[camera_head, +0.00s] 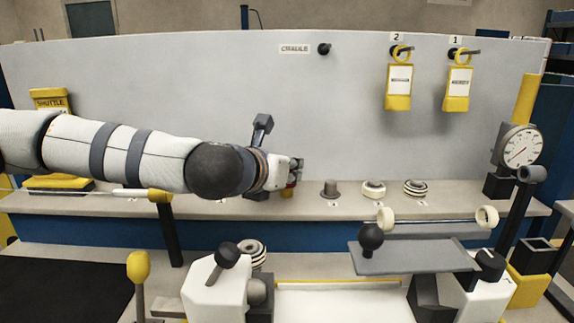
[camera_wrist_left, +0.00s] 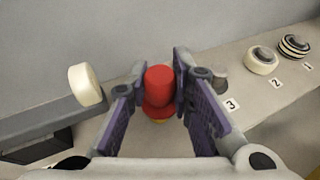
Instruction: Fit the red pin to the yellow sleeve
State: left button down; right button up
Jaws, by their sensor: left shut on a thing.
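My left gripper (camera_head: 296,172) reaches in from the left over the back shelf. In the left wrist view, the gripper (camera_wrist_left: 158,76) has its purple-lined fingers on both sides of the red pin (camera_wrist_left: 158,95), shut on it. The pin looks like a stepped cylinder, narrower above a wider collar. A thin strip of yellow (camera_wrist_left: 160,122) shows just below it; I cannot tell whether this is the yellow sleeve or part of the pin. In the head view, only a small bit of the red pin (camera_head: 291,186) shows below the gripper. My right gripper is not in view.
On the shelf (camera_head: 400,208), right of the gripper, stand a grey flanged part (camera_head: 331,190), a cream ring (camera_head: 374,189) and a striped ring (camera_head: 415,188). The wrist view shows a cream roll (camera_wrist_left: 86,85) at left. A grey panel (camera_head: 220,100) rises behind.

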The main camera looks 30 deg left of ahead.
pick_arm(q)
jog(key=c, duration=1.3)
grip_release()
jog(key=shift+c, duration=0.2)
jog(key=v, duration=0.7)
jog(key=shift+s, duration=0.25)
